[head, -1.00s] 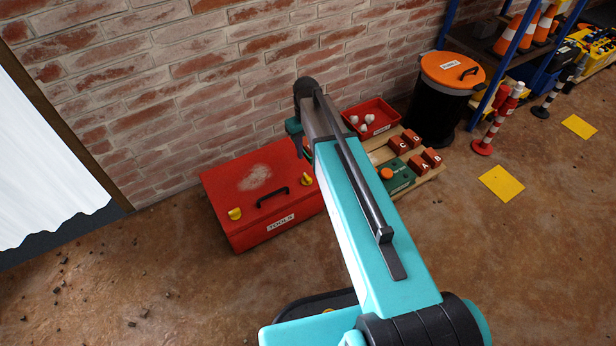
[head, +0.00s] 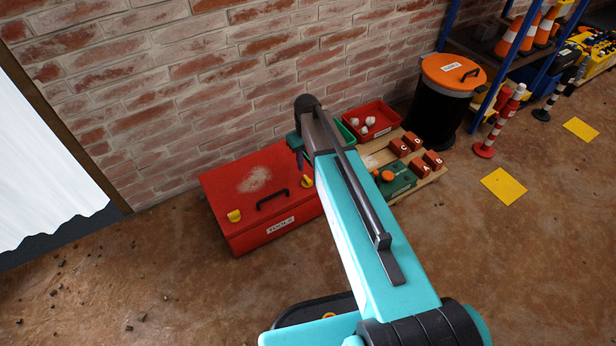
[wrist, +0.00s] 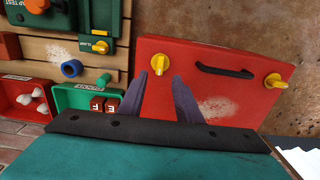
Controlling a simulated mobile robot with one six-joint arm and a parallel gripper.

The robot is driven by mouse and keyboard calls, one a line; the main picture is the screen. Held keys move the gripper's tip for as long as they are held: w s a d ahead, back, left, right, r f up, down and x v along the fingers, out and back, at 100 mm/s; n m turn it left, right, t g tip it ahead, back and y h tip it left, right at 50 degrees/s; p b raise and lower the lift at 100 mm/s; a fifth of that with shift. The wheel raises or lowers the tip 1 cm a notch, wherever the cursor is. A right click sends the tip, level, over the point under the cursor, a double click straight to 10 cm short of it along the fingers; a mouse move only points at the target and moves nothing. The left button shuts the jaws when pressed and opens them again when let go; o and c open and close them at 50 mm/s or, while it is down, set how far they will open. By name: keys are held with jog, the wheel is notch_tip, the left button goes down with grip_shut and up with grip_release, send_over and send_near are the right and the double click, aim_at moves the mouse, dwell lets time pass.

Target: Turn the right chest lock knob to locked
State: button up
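The red tool chest (head: 250,205) stands against the brick wall with a yellow knob at each end of a black handle. The right knob (head: 307,182) is just below my gripper (head: 302,163) in the head view. In the wrist view, which shows the chest (wrist: 215,80) the other way round, that knob (wrist: 160,64) is on the left. It lies just past and between the tips of my open gripper (wrist: 158,78), with no clear contact. The left knob (head: 234,216) also shows at the right of the wrist view (wrist: 274,81). Lock markings are not readable.
A green bin (wrist: 75,97) sits close beside the chest. A black drum with orange lid (head: 452,70) stands behind.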

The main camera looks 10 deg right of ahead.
aim_at(307, 178)
jog(key=shift+f+b, duration=0.95)
jog(key=shift+f, duration=3)
jog(key=shift+c, duration=0.2)
jog(key=shift+d, duration=0.1)
grip_shut()
